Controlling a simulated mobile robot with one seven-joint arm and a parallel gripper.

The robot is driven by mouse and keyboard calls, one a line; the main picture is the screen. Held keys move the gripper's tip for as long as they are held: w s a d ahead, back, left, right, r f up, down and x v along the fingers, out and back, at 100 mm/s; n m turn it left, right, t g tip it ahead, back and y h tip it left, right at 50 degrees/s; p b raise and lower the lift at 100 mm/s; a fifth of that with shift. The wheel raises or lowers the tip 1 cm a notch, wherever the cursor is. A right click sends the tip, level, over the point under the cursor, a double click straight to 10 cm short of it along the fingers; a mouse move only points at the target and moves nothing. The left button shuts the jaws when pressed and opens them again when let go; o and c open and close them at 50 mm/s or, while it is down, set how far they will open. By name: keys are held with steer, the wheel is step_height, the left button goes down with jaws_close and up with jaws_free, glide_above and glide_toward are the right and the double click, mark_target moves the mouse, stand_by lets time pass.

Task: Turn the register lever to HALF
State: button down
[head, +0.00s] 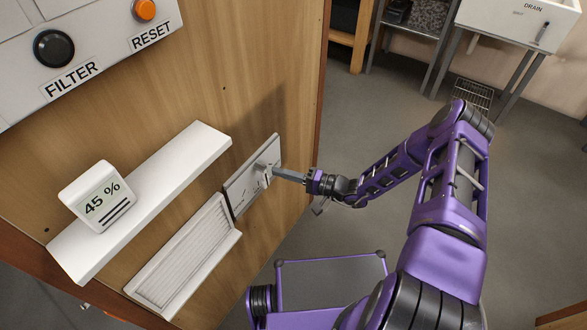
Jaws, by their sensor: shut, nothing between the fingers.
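The register plate (240,190) is a flat light-grey panel on the wooden wall, to the right of a white louvred grille. A small pale lever (264,170) stands out from the plate. My gripper (278,173) reaches in from the right, with its grey fingers shut and pointing left at the lever. The fingertips are at or very near the lever; I cannot tell whether they touch it. The plate's markings, including any HALF mark, are too small to read, so the lever's setting is unclear.
A white shelf (140,195) juts out above the grille (185,258) and bears a display (97,196) reading 45 %. Above are a black FILTER knob (54,48) and an orange RESET button (144,10). A white DRAIN unit (515,22) stands back right.

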steer(key=shift+s+a, duration=0.4)
steer(key=shift+s, duration=0.1)
